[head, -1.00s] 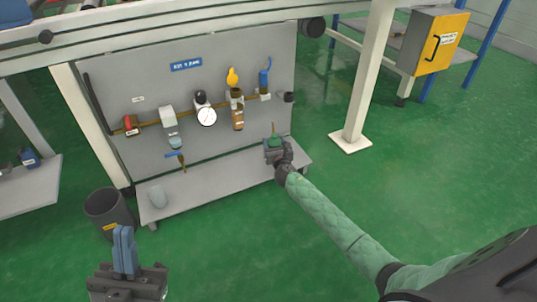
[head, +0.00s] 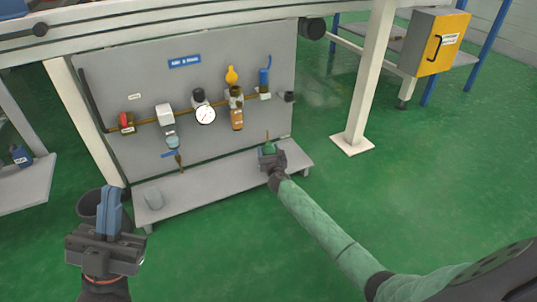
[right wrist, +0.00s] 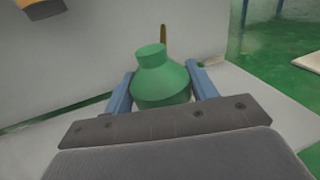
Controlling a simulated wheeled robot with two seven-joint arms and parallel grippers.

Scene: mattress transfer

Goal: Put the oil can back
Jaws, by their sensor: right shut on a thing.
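The green oil can (head: 268,148) has a thin brass-coloured spout and appears upright at the right end of the grey shelf (head: 215,180). My right gripper (head: 270,157) is shut on it. In the right wrist view the oil can (right wrist: 160,82) sits between the two blue fingers of the right gripper (right wrist: 162,88), with the spout on the far side. Its base is hidden, so I cannot tell whether it touches the shelf. My left gripper (head: 110,210) is at the lower left, its blue fingers together and empty, apart from the shelf.
A grey panel (head: 215,145) with a brass pipe, gauge (head: 205,115) and valves stands behind the shelf. A dark bin (head: 91,206) is partly behind my left gripper. The shelf's middle is clear.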

